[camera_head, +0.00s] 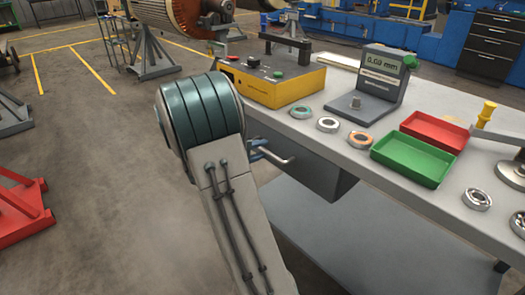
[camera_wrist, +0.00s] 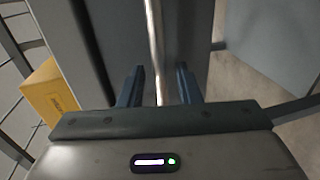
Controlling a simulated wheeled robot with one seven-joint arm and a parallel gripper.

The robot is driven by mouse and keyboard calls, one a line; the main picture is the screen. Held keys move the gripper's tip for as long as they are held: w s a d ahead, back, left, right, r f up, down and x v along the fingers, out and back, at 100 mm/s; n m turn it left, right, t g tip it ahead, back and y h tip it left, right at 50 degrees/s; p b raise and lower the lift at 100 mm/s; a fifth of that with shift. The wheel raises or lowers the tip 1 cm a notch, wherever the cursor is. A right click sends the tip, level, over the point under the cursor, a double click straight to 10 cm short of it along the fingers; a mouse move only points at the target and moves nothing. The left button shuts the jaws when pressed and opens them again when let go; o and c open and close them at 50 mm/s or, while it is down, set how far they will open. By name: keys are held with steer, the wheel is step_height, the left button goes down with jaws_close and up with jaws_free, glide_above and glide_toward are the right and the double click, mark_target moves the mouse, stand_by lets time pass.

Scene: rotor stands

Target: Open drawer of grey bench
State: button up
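The grey bench (camera_head: 352,138) runs along the right in the head view. Its dark grey drawer (camera_head: 318,175) hangs under the top, partly hidden by my arm, and looks shut. A metal bar handle (camera_head: 283,159) juts from the drawer front. My gripper is mostly hidden behind my arm in the head view. In the wrist view the two dark fingers of my gripper (camera_wrist: 158,88) are apart, with the bright handle bar (camera_wrist: 154,40) running between them. I see gaps on both sides of the bar, so the fingers are not closed on it.
On the bench stand a yellow control box (camera_head: 273,82), a gauge with a display (camera_head: 380,85), a red tray (camera_head: 436,130), a green tray (camera_head: 410,160) and several bearing rings. A red stand (camera_head: 20,208) is on the floor at left. Floor between is clear.

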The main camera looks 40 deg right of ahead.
steer(key=shift+x, duration=0.8)
jaws_close()
steer(key=shift+a, duration=0.1)
